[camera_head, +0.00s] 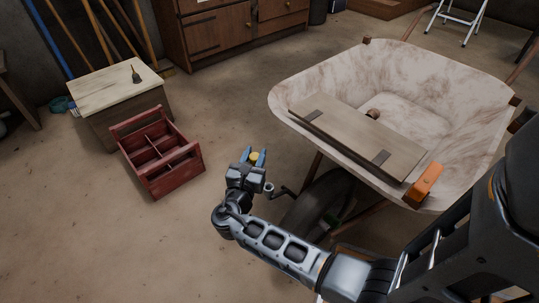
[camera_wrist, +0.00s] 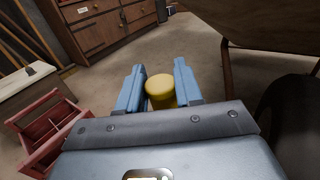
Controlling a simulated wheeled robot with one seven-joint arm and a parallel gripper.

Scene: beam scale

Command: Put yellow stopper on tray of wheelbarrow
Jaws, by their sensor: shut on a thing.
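My gripper (camera_head: 254,159) is shut on the yellow stopper (camera_wrist: 160,90), which sits between the blue fingers in the wrist view. Only a small yellow part of the stopper (camera_head: 254,157) shows in the head view. The gripper is left of the wheelbarrow (camera_head: 298,88) and apart from it. The tray (camera_head: 352,136), a grey-brown board with two dark strips, lies across the near left part of the wheelbarrow's basin. An orange block (camera_head: 425,182) is at the board's right end.
A red toolbox (camera_head: 158,150) stands on the floor to the left, beside a low wooden box (camera_head: 118,88). The wheelbarrow's wheel (camera_head: 318,207) is close to my arm. A small round brown thing (camera_head: 373,114) shows behind the board. Wooden cabinets (camera_head: 215,35) stand at the back.

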